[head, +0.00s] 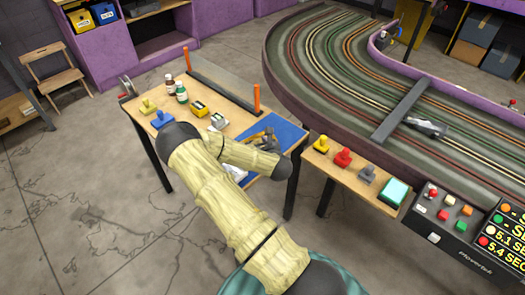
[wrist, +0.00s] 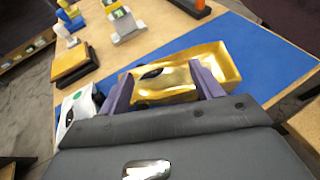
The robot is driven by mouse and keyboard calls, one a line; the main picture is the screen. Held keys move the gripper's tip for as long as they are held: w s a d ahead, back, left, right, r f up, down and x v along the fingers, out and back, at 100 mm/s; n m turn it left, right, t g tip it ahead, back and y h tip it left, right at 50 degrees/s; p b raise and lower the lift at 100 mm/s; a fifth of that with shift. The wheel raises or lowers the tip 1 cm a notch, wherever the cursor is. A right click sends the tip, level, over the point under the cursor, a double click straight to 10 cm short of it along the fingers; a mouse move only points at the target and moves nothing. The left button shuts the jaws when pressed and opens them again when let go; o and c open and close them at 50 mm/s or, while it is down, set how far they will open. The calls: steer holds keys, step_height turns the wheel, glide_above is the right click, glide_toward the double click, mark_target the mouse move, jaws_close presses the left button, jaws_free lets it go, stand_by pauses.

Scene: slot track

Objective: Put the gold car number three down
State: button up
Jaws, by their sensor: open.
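The gold car (wrist: 180,72) lies on the blue mat (wrist: 262,50) in the wrist view, its number not readable. My gripper (wrist: 162,78) is open, with one purple finger near the car's left part and one near its right part. I cannot tell if either finger touches the car. In the head view my arm partly covers the gripper (head: 262,138) and the car; the blue mat (head: 287,132) shows beside them on the wooden table.
A white car (wrist: 76,108) with a green dot is close left of my gripper. A yellow and black block (wrist: 75,64) and a grey-white piece (wrist: 124,24) stand beyond. Bottles (head: 181,93) and an orange post (head: 257,98) stand on the table. The slot track (head: 300,85) is right.

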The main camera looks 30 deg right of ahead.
steer(key=v, duration=1)
steer(key=shift+s, duration=0.25)
steer(key=shift+a+r, duration=0.1)
